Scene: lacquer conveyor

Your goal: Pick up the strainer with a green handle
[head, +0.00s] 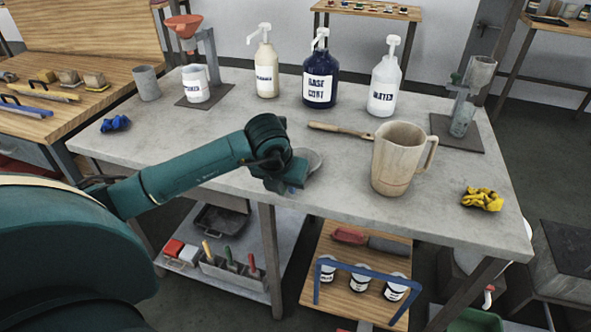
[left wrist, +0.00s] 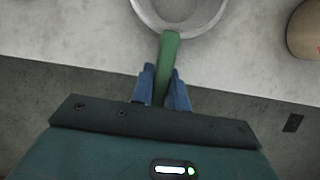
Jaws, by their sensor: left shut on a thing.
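The strainer (left wrist: 205,24) with a green handle (left wrist: 168,52) is at the top middle of the left wrist view. In the head view its grey bowl (head: 312,160) shows just beyond my left gripper, near the table's front edge. My left gripper (left wrist: 166,84) is shut on the green handle, with one blue finger on each side. In the head view the gripper (head: 290,182) hides most of the handle. I cannot tell whether the bowl rests on the table or is slightly above it. My right gripper is not in view.
A beige pitcher (head: 399,160) stands right of the strainer, with a wooden-handled brush (head: 340,130) behind it. Pump bottles (head: 320,78) stand at the back. A blue cloth (head: 115,124) and a yellow cloth (head: 482,199) lie at the sides. The grey table (head: 215,125) is clear left of centre.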

